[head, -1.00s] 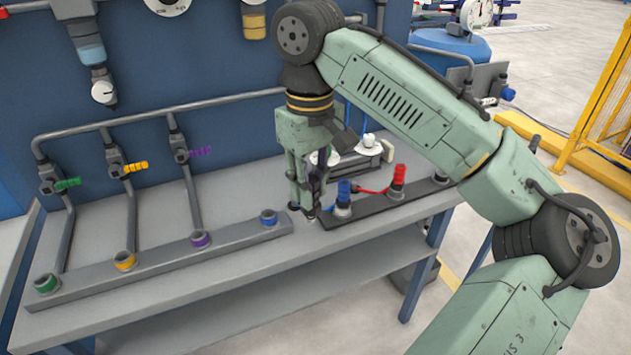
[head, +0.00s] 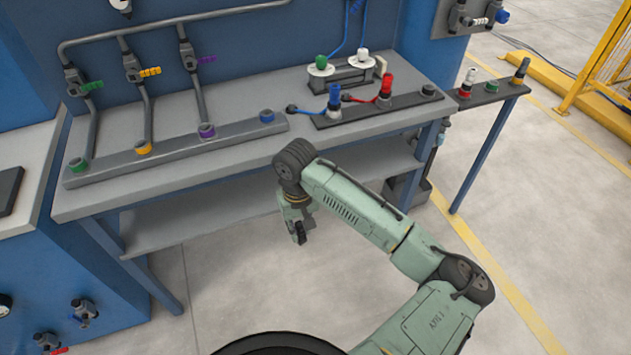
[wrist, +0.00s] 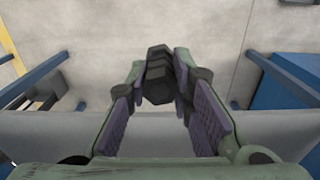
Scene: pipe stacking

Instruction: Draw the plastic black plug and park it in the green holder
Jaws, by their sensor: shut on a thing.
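My gripper (head: 298,230) is shut on a black plug (wrist: 158,75), held between the fingertips in the wrist view. In the head view the dark plug shows at the gripper's lower end, over the floor in front of the bench. A green-ringed holder (head: 77,165) is at the left end of the grey rail on the bench. Another green-topped piece (head: 491,87) is on a dark rail at the far right. My gripper is well apart from both.
The grey rail also bears yellow (head: 143,148), purple (head: 207,131) and blue (head: 267,117) holders. Blue (head: 334,98) and red (head: 385,84) plugs with cables stand on a black rail. The bench edge and lower shelf (head: 250,195) lie beyond my gripper. Floor before the bench is clear.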

